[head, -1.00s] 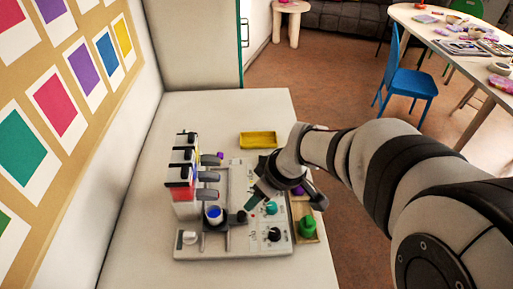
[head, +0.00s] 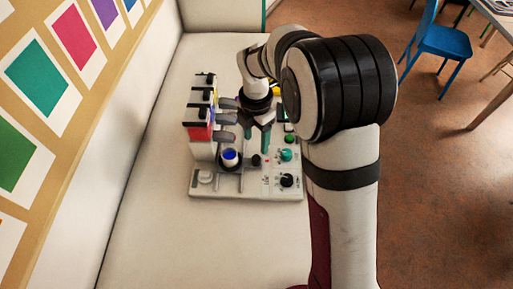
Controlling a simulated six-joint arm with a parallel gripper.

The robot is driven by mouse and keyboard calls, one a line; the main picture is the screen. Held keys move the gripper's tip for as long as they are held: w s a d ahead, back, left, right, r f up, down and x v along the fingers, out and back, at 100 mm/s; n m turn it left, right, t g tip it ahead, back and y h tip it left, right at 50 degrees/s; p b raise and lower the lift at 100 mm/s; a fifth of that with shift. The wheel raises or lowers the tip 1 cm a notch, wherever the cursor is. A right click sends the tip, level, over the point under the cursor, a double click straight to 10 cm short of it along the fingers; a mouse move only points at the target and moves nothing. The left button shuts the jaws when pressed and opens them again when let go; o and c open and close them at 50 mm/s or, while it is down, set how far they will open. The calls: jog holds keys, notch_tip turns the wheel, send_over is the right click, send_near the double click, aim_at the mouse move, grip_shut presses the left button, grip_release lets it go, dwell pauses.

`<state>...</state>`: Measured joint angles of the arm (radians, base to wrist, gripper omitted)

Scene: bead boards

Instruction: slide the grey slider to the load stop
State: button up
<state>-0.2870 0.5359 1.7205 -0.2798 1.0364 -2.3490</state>
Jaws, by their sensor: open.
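A pale grey bead board (head: 212,189) lies on the white table, with a dark grey slider (head: 232,169) on its track. The slider carries a dark cup (head: 230,159) with blue inside, and a black knob (head: 256,160) stands at its right. My gripper (head: 256,145) points down over the board with its fingers apart, just behind the black knob and seemingly empty. I cannot tell whether a finger touches the board. The arm hides part of the board's right side, and the load stop's marking cannot be read.
A dispenser tower (head: 202,135) with red, yellow and blue parts and grey levers (head: 227,118) stands left of my gripper. A teal knob (head: 286,155), another black knob (head: 287,180) and a white knob (head: 205,177) rise from the board. The table in front is clear.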

aim_at(256, 157)
notch_tip(256, 157, down, 8)
jog(key=shift+f, duration=0.1)
grip_shut()
dwell(0.4)
dwell(1.1)
